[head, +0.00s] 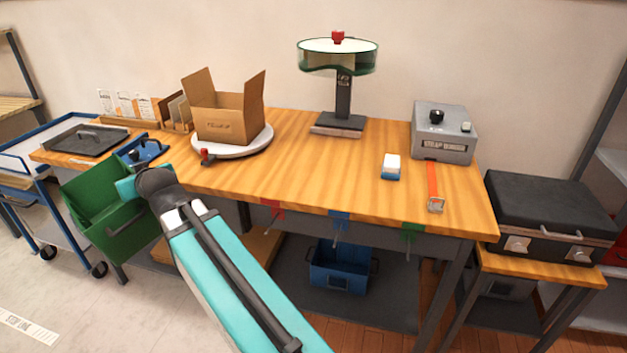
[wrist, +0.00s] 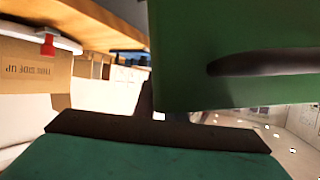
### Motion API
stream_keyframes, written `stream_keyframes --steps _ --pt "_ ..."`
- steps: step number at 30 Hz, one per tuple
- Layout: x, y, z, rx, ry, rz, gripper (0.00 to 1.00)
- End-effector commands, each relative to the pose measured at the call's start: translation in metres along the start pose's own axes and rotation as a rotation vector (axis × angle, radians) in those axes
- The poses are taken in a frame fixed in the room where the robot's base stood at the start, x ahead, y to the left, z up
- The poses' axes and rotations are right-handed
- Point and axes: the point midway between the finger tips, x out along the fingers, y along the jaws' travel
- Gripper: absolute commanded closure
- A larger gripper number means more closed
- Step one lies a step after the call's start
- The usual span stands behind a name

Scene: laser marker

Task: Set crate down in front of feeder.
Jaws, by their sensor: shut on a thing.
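A green crate (head: 112,232) with a dark handle on its front hangs in the air off the table's front left edge, looking tilted in the head view. My gripper (head: 127,188) is at the crate's upper right side and is shut on it; the fingertips are mostly hidden. In the wrist view the crate's green wall (wrist: 225,30) with its dark handle fills the upper right. A round green-glass hopper (head: 338,57) with a white lid and red knob, which looks like the feeder, stands on a dark post at the back of the table.
The wooden table (head: 290,165) is bare in front of the hopper. An open carton (head: 228,125) sits on a white turntable (head: 262,140) to its left. A white-and-blue block (head: 391,166), an orange strap (head: 432,183) and a grey strap box (head: 443,130) lie right. A blue crate (head: 340,268) is below.

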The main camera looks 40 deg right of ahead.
Motion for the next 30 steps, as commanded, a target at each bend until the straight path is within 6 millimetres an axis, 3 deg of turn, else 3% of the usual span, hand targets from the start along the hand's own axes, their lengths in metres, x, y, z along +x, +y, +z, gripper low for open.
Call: stream_keyframes --steps 18,30 --pt "-0.004 -0.017 0.041 -0.054 0.0 -0.172 1.0" --pt "-0.012 -0.011 0.059 -0.109 -0.009 -0.331 1.0"
